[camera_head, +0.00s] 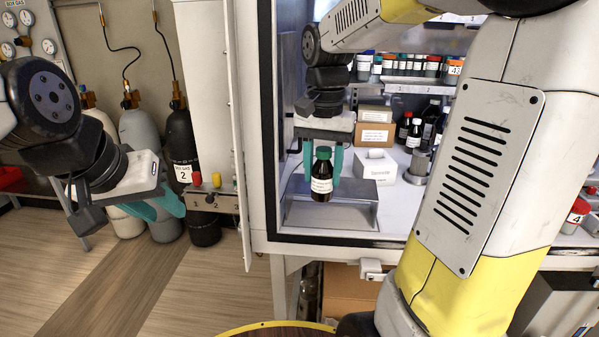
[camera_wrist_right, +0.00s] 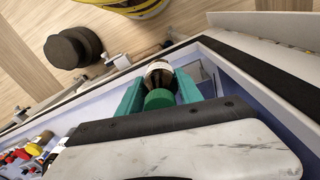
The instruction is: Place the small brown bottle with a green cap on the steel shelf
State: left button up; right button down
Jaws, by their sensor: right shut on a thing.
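The small brown bottle with a green cap (camera_head: 322,183) is upright between the teal fingers of my right gripper (camera_head: 323,168), which is shut on it. In the right wrist view, the green cap (camera_wrist_right: 159,98) and part of the brown bottle (camera_wrist_right: 158,76) show between the fingers (camera_wrist_right: 160,90). A low steel shelf (camera_head: 352,217) stands in the cabinet, just below and behind the bottle; whether they touch is unclear. A back rack (camera_head: 425,87), with number labels, holds several jars. My left gripper (camera_head: 160,208) is empty, its fingers apart, outside the cabinet.
A white box (camera_head: 375,167) and brown cartons (camera_head: 375,134) stand behind the steel shelf. Dark bottles (camera_head: 414,135) stand to the right. The cabinet's front frame (camera_head: 330,239) runs below. Gas cylinders (camera_head: 180,150) stand at left. My right arm hides much of the cabinet's right side.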

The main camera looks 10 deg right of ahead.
jog(key=shift+w+d+f, duration=0.2)
jog(key=shift+w+f, duration=0.6)
jog(key=shift+w, duration=1.5)
jog(key=shift+w+d+f, duration=0.15)
jog(key=shift+w+f, duration=0.7)
jog(key=shift+w, duration=1.5)
jog(key=shift+w+d+f, duration=0.2)
jog(key=shift+w+f, duration=0.6)
jog(key=shift+w, duration=1.5)
jog(key=shift+f, duration=0.15)
jog(key=c, duration=0.8)
grip_release()
